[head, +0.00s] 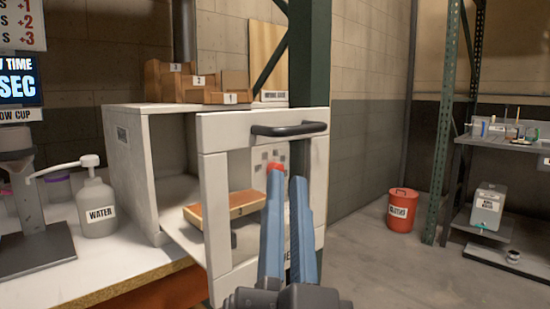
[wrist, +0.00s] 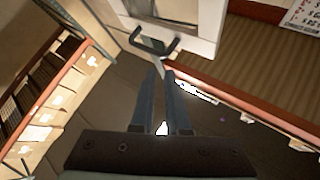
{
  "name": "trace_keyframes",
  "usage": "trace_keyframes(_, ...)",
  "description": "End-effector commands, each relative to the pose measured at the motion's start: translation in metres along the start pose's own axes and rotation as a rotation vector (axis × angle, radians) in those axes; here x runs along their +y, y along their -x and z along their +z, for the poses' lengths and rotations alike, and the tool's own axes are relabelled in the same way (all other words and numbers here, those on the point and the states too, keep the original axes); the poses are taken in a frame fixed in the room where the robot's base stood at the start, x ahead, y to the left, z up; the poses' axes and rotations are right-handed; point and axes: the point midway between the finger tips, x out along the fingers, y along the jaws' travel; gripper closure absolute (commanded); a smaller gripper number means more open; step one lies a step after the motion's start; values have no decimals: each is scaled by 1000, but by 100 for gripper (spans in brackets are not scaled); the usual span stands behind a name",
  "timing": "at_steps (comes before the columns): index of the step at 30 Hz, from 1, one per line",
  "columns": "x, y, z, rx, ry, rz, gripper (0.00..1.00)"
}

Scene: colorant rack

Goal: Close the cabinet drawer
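The white cabinet (head: 150,180) stands on the table at the left. Its drawer is pulled out, with a window-framed white front (head: 215,185) standing clear of the cabinet body. A black bar handle (head: 288,130) is near the front's top edge; it also shows in the wrist view (wrist: 155,45). A wooden block (head: 225,206) lies inside the drawer. My gripper (head: 287,175) has blue fingers slightly parted, with nothing seen between them. In the head view it overlaps the drawer front below the handle. In the wrist view its fingertips (wrist: 161,75) are apart from the handle.
A white pump bottle labelled WATER (head: 97,208) stands left of the cabinet. Wooden trays (head: 200,85) sit on top of the cabinet. A green post (head: 309,60) rises behind the drawer front. A red bin (head: 402,210) and a metal shelf (head: 505,145) are at the right; floor between is clear.

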Motion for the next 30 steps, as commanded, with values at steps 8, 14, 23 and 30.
trace_keyframes(8, 6, -8, 10, -173, -376, 116, 100)
trace_keyframes(14, 10, 7, 16, -265, -644, 236, 100)
trace_keyframes(23, 10, 46, 12, -339, -1000, 448, 100)
trace_keyframes(30, 11, 65, 12, -345, -1124, 529, 100)
